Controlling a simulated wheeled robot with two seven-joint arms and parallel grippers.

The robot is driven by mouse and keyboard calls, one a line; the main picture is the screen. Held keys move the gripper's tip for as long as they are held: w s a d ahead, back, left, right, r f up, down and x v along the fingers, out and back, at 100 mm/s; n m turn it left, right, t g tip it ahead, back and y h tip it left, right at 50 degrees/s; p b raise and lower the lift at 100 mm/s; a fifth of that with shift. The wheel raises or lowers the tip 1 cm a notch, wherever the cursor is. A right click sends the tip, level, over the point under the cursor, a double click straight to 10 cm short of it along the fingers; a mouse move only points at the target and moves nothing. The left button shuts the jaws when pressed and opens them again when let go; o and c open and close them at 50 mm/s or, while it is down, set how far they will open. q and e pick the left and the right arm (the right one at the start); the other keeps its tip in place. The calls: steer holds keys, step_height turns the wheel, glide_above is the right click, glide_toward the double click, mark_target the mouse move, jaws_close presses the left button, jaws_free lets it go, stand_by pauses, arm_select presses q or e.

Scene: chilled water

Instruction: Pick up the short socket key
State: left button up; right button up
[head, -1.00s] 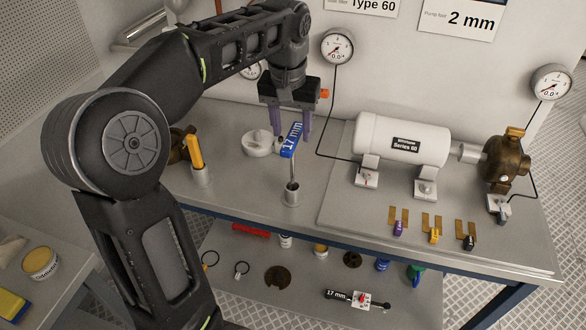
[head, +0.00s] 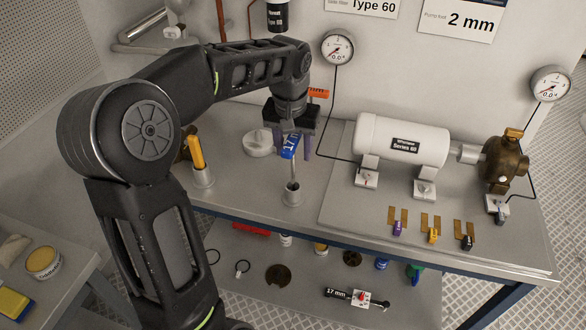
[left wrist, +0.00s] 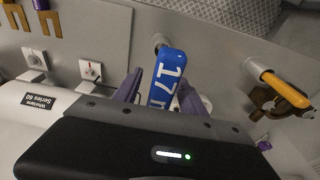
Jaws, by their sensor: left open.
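A key with a blue handle marked 17 mm (head: 289,148) stands upright on a thin metal shaft in a small grey holder (head: 292,195) on the bench. It also shows in the left wrist view (left wrist: 168,78), where the handle lies between the two purple fingers. My left gripper (head: 292,153) is open, its fingers on either side of the handle; contact is not clear. A second tool with a yellow-orange handle (head: 196,152) stands in another holder to the left. A black 17 mm tool (head: 340,294) lies on the lower shelf. My right gripper is not in view.
A round white piece (head: 258,143) sits behind the blue key. The white motor (head: 402,140) and brass pump (head: 505,160) stand on a plate to the right. Several coloured tags (head: 433,235) lie along its front. The bench is clear between holder and plate.

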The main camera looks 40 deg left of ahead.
arm_select(q)
steer(key=shift+c, duration=0.2)
stand_by(0.3)
jaws_close()
stand_by(0.3)
stand_by(0.8)
